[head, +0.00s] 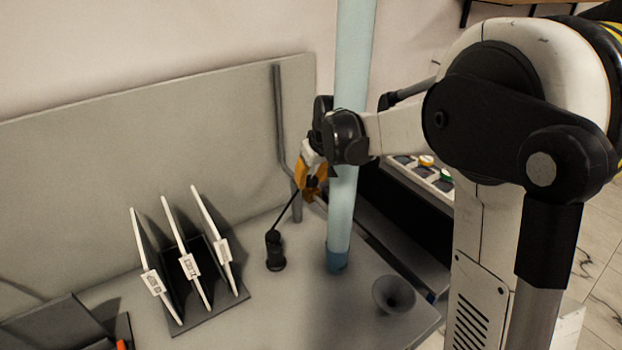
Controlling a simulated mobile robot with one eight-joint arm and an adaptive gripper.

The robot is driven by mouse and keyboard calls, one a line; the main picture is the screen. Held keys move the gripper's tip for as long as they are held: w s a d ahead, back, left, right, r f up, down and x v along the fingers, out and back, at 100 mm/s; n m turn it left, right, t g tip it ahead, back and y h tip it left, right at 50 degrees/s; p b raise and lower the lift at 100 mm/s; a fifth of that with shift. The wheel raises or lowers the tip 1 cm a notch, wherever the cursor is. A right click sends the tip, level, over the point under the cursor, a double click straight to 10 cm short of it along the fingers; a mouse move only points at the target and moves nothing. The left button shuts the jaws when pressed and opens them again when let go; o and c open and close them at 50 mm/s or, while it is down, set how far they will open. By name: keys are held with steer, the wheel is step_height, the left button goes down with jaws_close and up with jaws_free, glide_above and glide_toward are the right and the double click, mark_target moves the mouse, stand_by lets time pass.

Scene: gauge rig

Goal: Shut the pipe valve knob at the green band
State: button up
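My gripper (313,192), with orange and dark fingers, hangs just left of a tall light-blue tube (341,215) in the head view. A grey bent pipe (280,110) runs down the back panel just behind it. A thin black rod slants from a dark upright base (275,250) on the bench up to near the fingertips. I cannot tell whether the fingers touch the rod or the pipe. No valve knob or green band can be made out on the pipe; my wrist and fingers cover part of that area.
A dark rack (213,311) with three upright white-edged plates stands on the bench (305,315) at left. A dark funnel-shaped piece (393,294) is at the front right. Behind my arm, a pale tray (434,180) holds small items, including orange and green round ones.

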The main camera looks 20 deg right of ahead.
steer(key=shift+o, duration=1.2)
steer(key=v, duration=1.2)
